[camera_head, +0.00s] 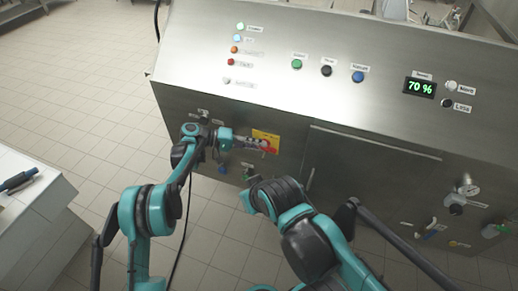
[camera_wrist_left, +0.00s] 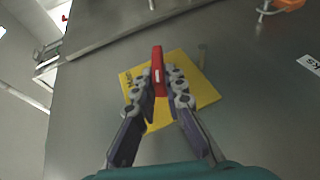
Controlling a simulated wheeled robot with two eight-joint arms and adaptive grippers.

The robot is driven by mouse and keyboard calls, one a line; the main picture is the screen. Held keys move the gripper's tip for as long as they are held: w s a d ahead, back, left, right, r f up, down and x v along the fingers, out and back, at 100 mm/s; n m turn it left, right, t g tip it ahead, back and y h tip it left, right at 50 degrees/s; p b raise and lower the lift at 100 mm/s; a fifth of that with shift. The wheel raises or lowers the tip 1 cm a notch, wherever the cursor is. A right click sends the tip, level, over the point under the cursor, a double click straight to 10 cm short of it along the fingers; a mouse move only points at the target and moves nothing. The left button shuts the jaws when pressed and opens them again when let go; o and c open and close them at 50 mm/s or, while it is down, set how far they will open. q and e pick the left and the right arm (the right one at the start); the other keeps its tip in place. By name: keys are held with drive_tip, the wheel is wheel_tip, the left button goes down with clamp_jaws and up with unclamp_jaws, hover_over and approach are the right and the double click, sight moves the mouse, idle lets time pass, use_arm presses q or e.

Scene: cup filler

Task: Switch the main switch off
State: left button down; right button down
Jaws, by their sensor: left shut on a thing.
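The main switch has a yellow plate (camera_head: 264,136) on the lower left front of the steel machine, with a red handle (camera_wrist_left: 158,70) in the middle. My left gripper (camera_head: 262,145) reaches the plate from the left. In the left wrist view, its two fingers (camera_wrist_left: 159,88) are shut on the red handle, one on each side. The handle looks roughly upright in that view, over the yellow plate (camera_wrist_left: 203,92). The fingers hide part of the plate and the handle's lower part. My right arm shows at the lower middle, but I do not see its gripper.
The sloped panel above carries a green button (camera_head: 297,64), a black button (camera_head: 326,70), a blue button (camera_head: 358,76) and a display (camera_head: 420,86) reading 70 %. Valves and fittings (camera_head: 455,205) stick out at the lower right. A white cabinet (camera_head: 35,215) stands left.

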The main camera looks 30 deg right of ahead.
use_arm(q)
drive_tip(key=shift+f+n+g+h+b, duration=0.35)
drive_tip(key=shift+n+g+h+b, duration=0.25)
drive_tip(key=shift+g+h+b, duration=0.45)
drive_tip(key=shift+h, duration=0.35)
drive_tip(key=c, duration=1.6)
unclamp_jaws()
drive_tip(key=shift+w+a, duration=0.1)
drive_tip(key=v, duration=1.2)
drive_tip(key=shift+r, duration=0.15)
